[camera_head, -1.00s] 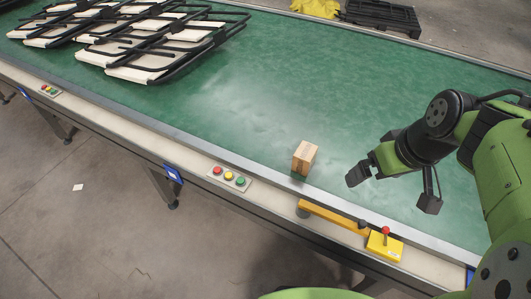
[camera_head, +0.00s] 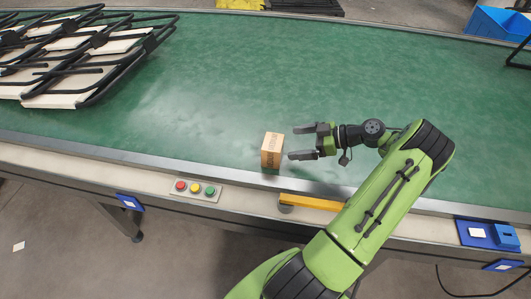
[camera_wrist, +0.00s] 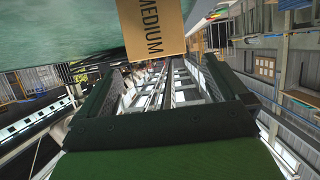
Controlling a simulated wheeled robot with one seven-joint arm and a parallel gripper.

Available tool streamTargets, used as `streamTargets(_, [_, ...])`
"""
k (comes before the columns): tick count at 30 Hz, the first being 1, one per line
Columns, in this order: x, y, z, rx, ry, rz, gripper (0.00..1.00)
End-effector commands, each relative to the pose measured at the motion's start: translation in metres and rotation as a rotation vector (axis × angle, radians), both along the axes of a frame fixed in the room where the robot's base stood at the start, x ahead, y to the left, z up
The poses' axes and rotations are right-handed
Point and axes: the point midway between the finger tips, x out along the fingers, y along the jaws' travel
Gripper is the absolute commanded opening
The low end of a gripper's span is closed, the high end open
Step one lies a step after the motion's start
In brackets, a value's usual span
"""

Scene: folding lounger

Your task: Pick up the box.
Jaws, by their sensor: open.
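A small brown cardboard box (camera_head: 271,151) stands upright on the green conveyor belt (camera_head: 215,100), close to its near edge. My gripper (camera_head: 294,142) is just right of the box, with its two dark fingers apart and pointing left at it. The fingertips look close to the box's right side; whether they touch it, I cannot tell. In the wrist view the box (camera_wrist: 155,28) shows at the top with the word MEDIUM on its face. It lies ahead of the gripper, and nothing is held between the fingers.
Folded loungers (camera_head: 75,60) with black frames lie on the belt at the upper left. Red, yellow and green buttons (camera_head: 195,188) and a yellow bar (camera_head: 310,202) are on the near rail. A blue crate (camera_head: 497,24) stands beyond the belt. The middle of the belt is clear.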

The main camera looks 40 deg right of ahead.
Motion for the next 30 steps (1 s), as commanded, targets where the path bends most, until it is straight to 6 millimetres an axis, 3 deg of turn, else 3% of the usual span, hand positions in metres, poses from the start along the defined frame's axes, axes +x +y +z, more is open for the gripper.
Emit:
streamTargets(3, [0.022, 0.017, -0.014, 0.001, 0.002, 0.004, 1.0])
streamTargets(15, [0.073, 0.05, -0.036, 0.002, 0.003, 0.003, 1.0])
streamTargets(24, [0.082, 0.056, -0.039, 0.0, 0.003, -0.001, 1.0])
streamTargets(25, [0.082, 0.056, -0.039, 0.0, 0.003, -0.001, 0.98])
streamTargets(30, [0.082, 0.056, -0.039, 0.001, 0.003, -0.001, 0.72])
